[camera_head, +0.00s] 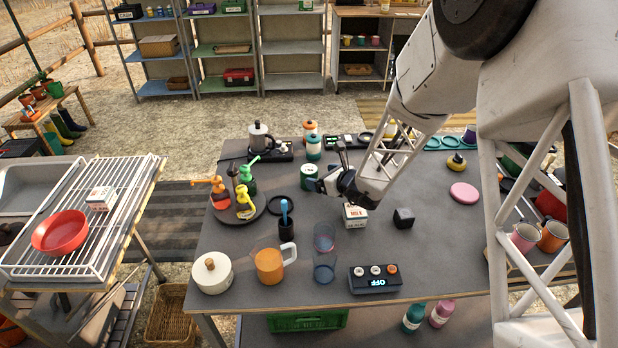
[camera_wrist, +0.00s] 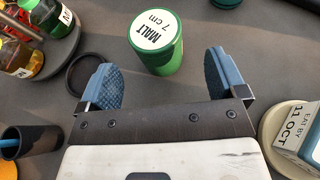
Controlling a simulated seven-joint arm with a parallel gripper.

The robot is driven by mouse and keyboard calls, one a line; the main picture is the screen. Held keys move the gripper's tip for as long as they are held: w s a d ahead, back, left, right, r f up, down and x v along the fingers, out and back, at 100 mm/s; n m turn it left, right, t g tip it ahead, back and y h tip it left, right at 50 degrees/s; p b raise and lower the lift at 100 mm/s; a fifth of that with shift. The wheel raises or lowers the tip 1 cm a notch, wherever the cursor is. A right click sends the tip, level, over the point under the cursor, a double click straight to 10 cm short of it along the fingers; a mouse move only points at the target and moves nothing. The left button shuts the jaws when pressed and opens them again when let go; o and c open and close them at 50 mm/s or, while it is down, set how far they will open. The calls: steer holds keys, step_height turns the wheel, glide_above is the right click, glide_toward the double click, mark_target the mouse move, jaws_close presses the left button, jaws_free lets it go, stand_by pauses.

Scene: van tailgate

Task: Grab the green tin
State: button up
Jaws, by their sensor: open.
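The green tin (camera_wrist: 155,48) stands upright on the grey table in the wrist view, with a white top label reading "MALT 7 cm". In the head view the green tin (camera_head: 307,178) shows just left of my gripper, partly hidden by it. My gripper (camera_wrist: 162,80) is open, with a blue pad on each side. The tin lies beyond the fingertips, roughly in line with the gap between them. Nothing is between the fingers. In the head view my gripper (camera_head: 326,180) is low over the table; its exact height is hard to tell.
A teal-and-white jar (camera_head: 314,148) stands behind the tin. A black ring (camera_wrist: 88,74) lies left of the tin. A round rack with bottles (camera_head: 238,209) is further left.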

mark_target(309, 175)
steer(key=shift+w+a+f, duration=0.25)
steer(key=shift+w+a, duration=0.15)
steer(key=shift+f+x, duration=0.2)
steer(key=shift+x, duration=2.45)
steer(key=shift+s, duration=0.2)
steer(key=c, duration=1.1)
steer(key=shift+r, duration=0.1)
step_height(309, 175, up, 18)
steer(key=shift+f, duration=0.1)
